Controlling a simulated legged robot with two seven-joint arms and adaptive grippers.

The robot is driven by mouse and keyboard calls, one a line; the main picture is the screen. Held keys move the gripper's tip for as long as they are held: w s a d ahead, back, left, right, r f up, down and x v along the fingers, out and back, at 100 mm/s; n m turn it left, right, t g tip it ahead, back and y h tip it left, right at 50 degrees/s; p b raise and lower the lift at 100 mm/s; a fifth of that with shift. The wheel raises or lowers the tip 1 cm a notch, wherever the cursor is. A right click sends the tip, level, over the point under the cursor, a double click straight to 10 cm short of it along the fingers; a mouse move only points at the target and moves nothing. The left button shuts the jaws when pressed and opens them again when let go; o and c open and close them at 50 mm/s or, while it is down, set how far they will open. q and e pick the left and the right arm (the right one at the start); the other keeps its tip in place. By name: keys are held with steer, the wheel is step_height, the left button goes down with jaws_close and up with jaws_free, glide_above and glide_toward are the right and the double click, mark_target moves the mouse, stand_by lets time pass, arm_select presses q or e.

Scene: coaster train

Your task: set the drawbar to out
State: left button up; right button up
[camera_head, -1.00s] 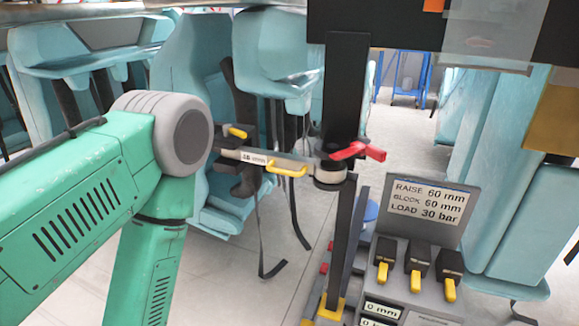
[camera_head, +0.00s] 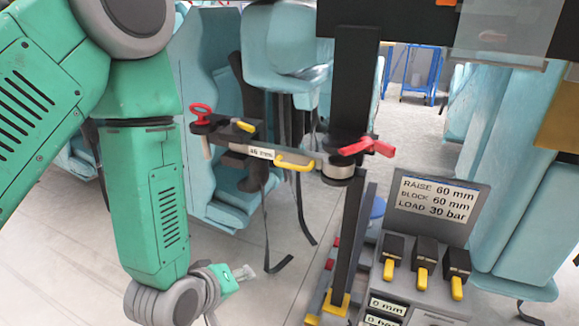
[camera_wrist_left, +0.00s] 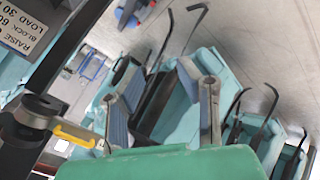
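A grey horizontal bar with a white mm label (camera_head: 262,153) and a yellow handle (camera_head: 295,162) reaches left from the dark upright post (camera_head: 352,95); I take it to be the drawbar. A red clamp lever (camera_head: 368,147) sits where it meets the post. A red knob (camera_head: 201,112) and a small yellow lever (camera_head: 243,125) are near its left end. My left gripper (camera_head: 244,273) is low and left of the post, apart from the bar. In the left wrist view its fingers (camera_wrist_left: 158,95) are spread and empty. The yellow handle (camera_wrist_left: 75,135) shows there at left. My right gripper is not in view.
A grey console (camera_head: 430,210) stands right of the post, with a RAISE/BLOCK/LOAD sign, black-and-yellow levers (camera_head: 424,262) and displays. Light blue seats (camera_head: 205,60) with hanging dark straps stand behind. A blue frame (camera_head: 420,70) is farther back. Grey floor is bare at lower left.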

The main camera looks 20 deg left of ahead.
mark_target(287, 167)
arm_select(q)
steer(key=w+d+r+n+t, duration=0.1)
steer(key=w+r+n+t, duration=0.25)
steer(key=r, duration=0.55)
steer(key=w+d+r+n+t, duration=0.2)
steer(key=w+r+n+t, duration=0.15)
steer(key=r, duration=0.55)
steer(key=shift+n+g, duration=0.3)
steer(key=x, duration=1.4)
steer(key=shift+a, duration=0.15)
jaws_close()
